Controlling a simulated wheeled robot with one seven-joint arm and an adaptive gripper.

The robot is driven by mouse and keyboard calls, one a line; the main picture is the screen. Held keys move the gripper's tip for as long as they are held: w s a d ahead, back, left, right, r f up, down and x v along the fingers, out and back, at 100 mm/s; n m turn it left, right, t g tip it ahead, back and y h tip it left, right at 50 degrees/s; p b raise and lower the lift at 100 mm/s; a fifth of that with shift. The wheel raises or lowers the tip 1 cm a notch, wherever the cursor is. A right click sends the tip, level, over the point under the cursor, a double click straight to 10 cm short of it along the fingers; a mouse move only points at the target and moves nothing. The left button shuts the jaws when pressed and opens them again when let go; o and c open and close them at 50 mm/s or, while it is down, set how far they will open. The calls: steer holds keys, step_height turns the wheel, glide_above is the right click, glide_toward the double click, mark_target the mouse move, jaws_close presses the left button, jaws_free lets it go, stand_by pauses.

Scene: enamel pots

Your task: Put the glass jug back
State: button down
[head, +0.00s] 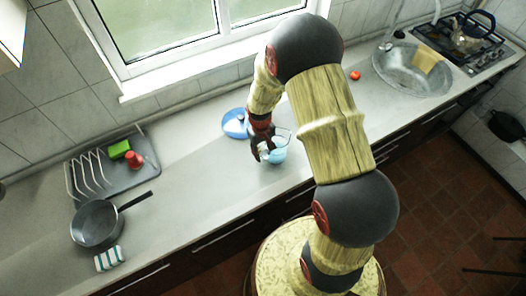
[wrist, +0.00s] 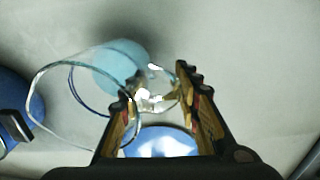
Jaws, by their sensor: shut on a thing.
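The glass jug (head: 277,153) is clear with a pale blue tint low in it. It is at the middle of the worktop, in front of the window. In the wrist view the jug (wrist: 58,76) shows as a clear round rim and wall to the left of my fingers, with a pale blue disc inside. My gripper (head: 264,149) is shut on the jug; in the wrist view the fingers (wrist: 158,90) have a clear glass part between them. I cannot tell whether the jug's base touches the worktop. My fingers hide part of it.
A blue and white round thing (head: 236,123) lies just behind the jug. A drying rack (head: 88,177) with a green and a red item, a dark pan (head: 97,223) and a striped cloth (head: 109,258) are left. The sink (head: 412,70) and hob (head: 462,38) are right. Worktop between is mostly clear.

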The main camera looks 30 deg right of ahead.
steer(key=shift+r, duration=0.1)
steer(key=c, duration=1.3)
jaws_free()
steer(key=r, duration=1.1)
steer(key=shift+a+r, duration=0.3)
steer(key=shift+r, duration=0.1)
steer(key=s+a+r+t, duration=0.25)
steer(key=s+r, duration=0.25)
steer(key=r, duration=0.6)
steer(key=s+a+r+t, duration=0.1)
steer(key=s+a+r, duration=0.3)
steer(key=r, duration=0.8)
steer(key=s+r+t, duration=0.2)
steer(key=s+r, duration=0.2)
steer(key=s, duration=0.7)
steer(key=shift+a+r+y, duration=0.25)
steer(key=shift+a+y, duration=0.05)
steer(key=shift+a, duration=0.1)
